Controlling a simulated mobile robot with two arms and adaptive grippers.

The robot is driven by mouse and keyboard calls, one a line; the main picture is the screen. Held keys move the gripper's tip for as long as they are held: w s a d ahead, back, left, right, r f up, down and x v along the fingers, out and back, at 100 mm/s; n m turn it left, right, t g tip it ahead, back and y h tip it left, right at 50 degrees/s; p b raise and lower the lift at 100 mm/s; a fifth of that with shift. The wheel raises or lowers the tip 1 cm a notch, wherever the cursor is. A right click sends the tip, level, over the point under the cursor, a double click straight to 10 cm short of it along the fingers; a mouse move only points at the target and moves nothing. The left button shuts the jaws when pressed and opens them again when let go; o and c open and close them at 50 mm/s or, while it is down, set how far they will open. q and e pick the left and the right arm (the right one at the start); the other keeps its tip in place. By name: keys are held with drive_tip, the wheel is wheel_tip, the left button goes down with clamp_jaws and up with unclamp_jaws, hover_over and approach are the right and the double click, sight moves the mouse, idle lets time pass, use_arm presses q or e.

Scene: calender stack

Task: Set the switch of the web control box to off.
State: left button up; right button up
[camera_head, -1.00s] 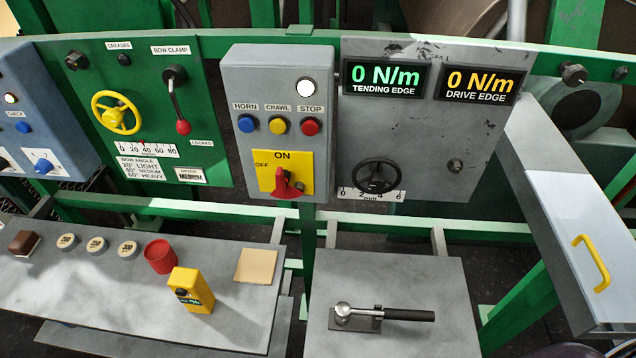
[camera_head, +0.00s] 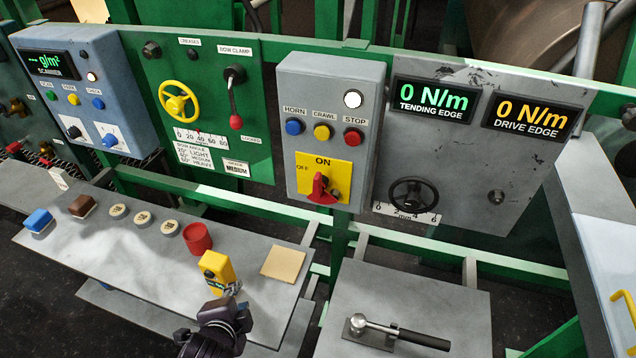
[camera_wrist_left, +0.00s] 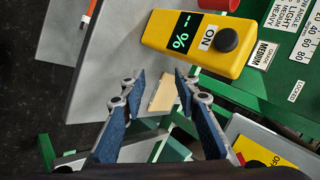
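The grey web control box (camera_head: 328,130) hangs on the green rail in the middle of the head view. Its red rotary switch (camera_head: 321,189) sits on a yellow plate (camera_head: 338,175) marked ON above and OFF to the left. The knob's grip looks upright, toward ON. My left gripper (camera_head: 231,289) is low in the head view, by the yellow meter, below and left of the box. In the left wrist view my left gripper (camera_wrist_left: 156,80) has its fingers apart with nothing between them. The yellow plate's corner (camera_wrist_left: 245,152) shows there at lower right. My right gripper is out of view.
The yellow meter (camera_head: 216,267) stands on the grey bench (camera_head: 110,245), near a red cup (camera_head: 197,238) and a tan pad (camera_head: 283,263). A clamp lever (camera_head: 400,332) lies on the right table. A black handwheel (camera_head: 413,196) is right of the box.

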use_arm(q)
drive_tip(key=w+d+r+m+t+h, duration=0.2)
drive_tip(key=w+d+r+m+t, duration=0.3)
drive_tip(key=w+d+r+m, duration=0.45)
drive_tip(key=m+t+h, duration=0.3)
drive_tip(key=m+h, duration=0.1)
drive_tip(key=m, duration=1.1)
approach(316, 188)
drive_tip(key=w, duration=0.3)
drive_tip(key=shift+d+p+x, duration=0.2)
drive_tip(key=shift+p+x, duration=0.3)
drive_tip(key=shift+x, duration=1.6)
drive_tip(key=shift+d+p+x, duration=0.2)
drive_tip(key=shift+p+x, duration=0.25)
drive_tip(key=shift+x, duration=1.65)
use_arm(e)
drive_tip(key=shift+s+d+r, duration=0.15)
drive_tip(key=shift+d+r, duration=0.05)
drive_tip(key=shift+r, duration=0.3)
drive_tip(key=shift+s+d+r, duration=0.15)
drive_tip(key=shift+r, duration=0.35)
use_arm(q)
drive_tip(key=shift+s, duration=0.15)
drive_tip(key=shift+c, duration=0.3)
clamp_jaws()
